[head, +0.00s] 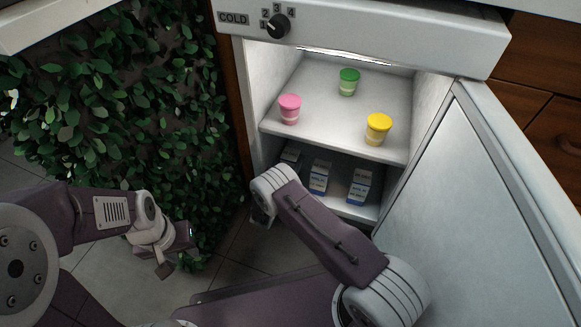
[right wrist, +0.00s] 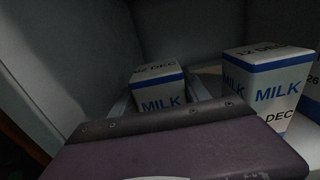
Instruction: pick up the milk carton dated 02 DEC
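Three milk cartons stand on the fridge's lower shelf. In the right wrist view, the carton whose top appears to read 02 DEC (right wrist: 160,92) is straight ahead; its first digit is hard to read. It also shows in the head view at the left (head: 291,157), partly hidden. The 12 DEC carton (right wrist: 268,75) stands to its right. The third carton (head: 360,186) is only partly in the right wrist view. My right gripper (right wrist: 158,94) has its pale fingers apart on either side of the left carton; contact is unclear. My left gripper (head: 172,262) is low by the foliage, apparently empty.
The fridge door (head: 470,200) is open at the right. The upper shelf (head: 330,112) holds pink (head: 290,108), green (head: 348,82) and yellow (head: 378,130) lidded cups above the cartons. The fridge's left wall (right wrist: 70,60) is close to the left carton.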

